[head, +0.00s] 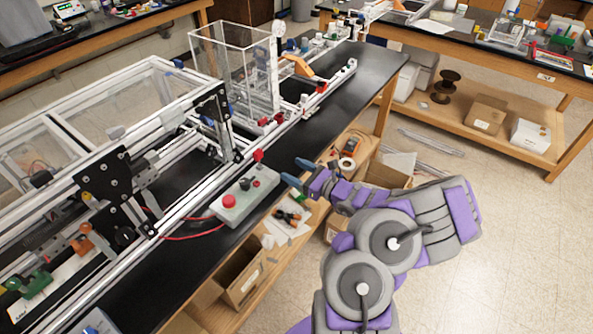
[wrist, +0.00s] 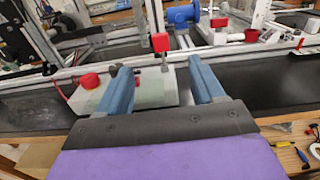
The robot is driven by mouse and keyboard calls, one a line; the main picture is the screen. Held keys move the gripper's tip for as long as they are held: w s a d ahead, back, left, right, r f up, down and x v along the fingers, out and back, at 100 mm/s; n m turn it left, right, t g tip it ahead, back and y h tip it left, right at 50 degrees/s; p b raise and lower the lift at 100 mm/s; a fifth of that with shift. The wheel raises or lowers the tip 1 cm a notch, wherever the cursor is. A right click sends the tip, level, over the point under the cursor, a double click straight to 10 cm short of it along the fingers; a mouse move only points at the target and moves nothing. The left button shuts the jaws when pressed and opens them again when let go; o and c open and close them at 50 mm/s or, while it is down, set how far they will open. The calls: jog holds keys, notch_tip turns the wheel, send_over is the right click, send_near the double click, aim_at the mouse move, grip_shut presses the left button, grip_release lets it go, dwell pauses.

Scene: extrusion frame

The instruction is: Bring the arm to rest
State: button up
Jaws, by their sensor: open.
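My purple and grey arm reaches in from the lower right in the head view. My gripper (head: 296,172) is near the front edge of the black bench, to the right of a grey-green control box (head: 243,203) with a red button (head: 229,201). In the wrist view my gripper (wrist: 165,80) has its two blue fingers apart with nothing held between them. The control box (wrist: 145,90) shows behind the left finger there, and a red block (wrist: 161,42) on a post stands beyond the fingertips.
The aluminium extrusion frame (head: 125,170) fills the left of the black bench (head: 345,90). A clear box (head: 235,70) stands farther back. Below the bench edge are a shelf with tools (head: 290,217) and cardboard boxes (head: 240,280). The floor (head: 500,230) to the right is open.

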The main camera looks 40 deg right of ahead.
dwell(0.4)
jog(key=a+r+n+g+y, duration=0.6)
jog(key=a+r+n, duration=0.45)
jog(key=a, duration=0.55)
jog(key=s+a+r+n+g, duration=0.3)
jog(key=s+a+n+g, duration=0.4)
jog(key=a, duration=0.3)
jog(key=s+a+r+n+g, duration=0.35)
jog(key=s+a+n, duration=0.25)
jog(key=s+a, duration=0.25)
jog(key=s+a+f+n+g+h, duration=0.1)
jog(key=s+f+n+g+h, duration=0.2)
jog(key=s, duration=0.5)
jog(key=s+d+r+n+h, duration=0.1)
jog(key=s+d+n+h, duration=0.4)
jog(key=s+d+h, duration=0.4)
jog(key=s+d, duration=0.2)
jog(key=shift+s+t, duration=0.35)
jog(key=shift+s, duration=0.05)
